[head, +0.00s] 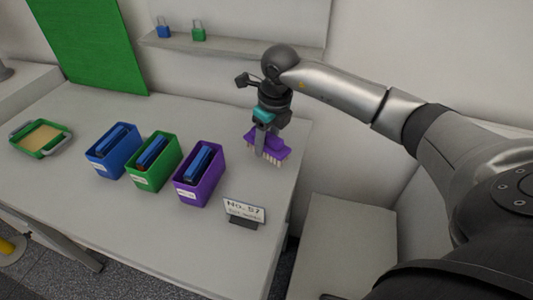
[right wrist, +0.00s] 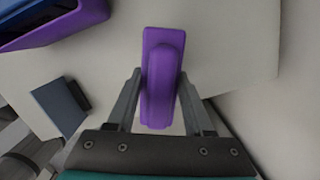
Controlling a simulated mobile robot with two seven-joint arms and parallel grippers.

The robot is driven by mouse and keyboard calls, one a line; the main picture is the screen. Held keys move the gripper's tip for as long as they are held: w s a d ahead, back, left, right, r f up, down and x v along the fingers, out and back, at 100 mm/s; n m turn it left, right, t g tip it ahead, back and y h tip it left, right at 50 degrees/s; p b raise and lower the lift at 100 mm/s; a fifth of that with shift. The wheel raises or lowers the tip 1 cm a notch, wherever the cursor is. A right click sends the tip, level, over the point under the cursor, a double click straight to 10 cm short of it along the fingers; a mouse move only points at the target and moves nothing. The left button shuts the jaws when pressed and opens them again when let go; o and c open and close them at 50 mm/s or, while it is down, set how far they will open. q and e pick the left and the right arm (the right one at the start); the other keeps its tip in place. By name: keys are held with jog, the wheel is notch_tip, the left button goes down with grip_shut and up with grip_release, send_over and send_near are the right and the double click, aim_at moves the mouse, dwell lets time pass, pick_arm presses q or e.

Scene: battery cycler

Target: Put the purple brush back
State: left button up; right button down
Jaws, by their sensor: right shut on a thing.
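The purple brush (head: 271,150) has a purple back and pale bristles that point down. In the head view it is at the right end of the table, under my right gripper (head: 262,142). My right gripper is shut on the brush; in the right wrist view its two fingers (right wrist: 160,105) are on either side of the brush's raised purple handle (right wrist: 160,85). I cannot tell whether the bristles touch the table. My left gripper is in neither view.
Blue (head: 100,163), green (head: 143,182) and purple (head: 188,195) bins, each holding blue items, stand left of the brush. A sign (head: 243,210) reading No. 57 stands in front. A green-rimmed tray (head: 26,147) is at far left. A shelf (head: 235,46) with padlocks is behind.

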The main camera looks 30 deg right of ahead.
aim_at(267, 153)
jog(key=shift+f, duration=2.1)
jog(key=shift+f+b, duration=0.15)
jog(key=shift+b, duration=0.2)
jog(key=shift+c, duration=1.4)
grip_release()
jog(key=r, duration=0.4)
jog(key=s+r+p, duration=0.1)
jog(key=r, duration=0.7)
jog(key=shift+s+d+r, duration=0.1)
jog(key=shift+s+d, duration=0.15)
jog(key=shift+s, duration=0.15)
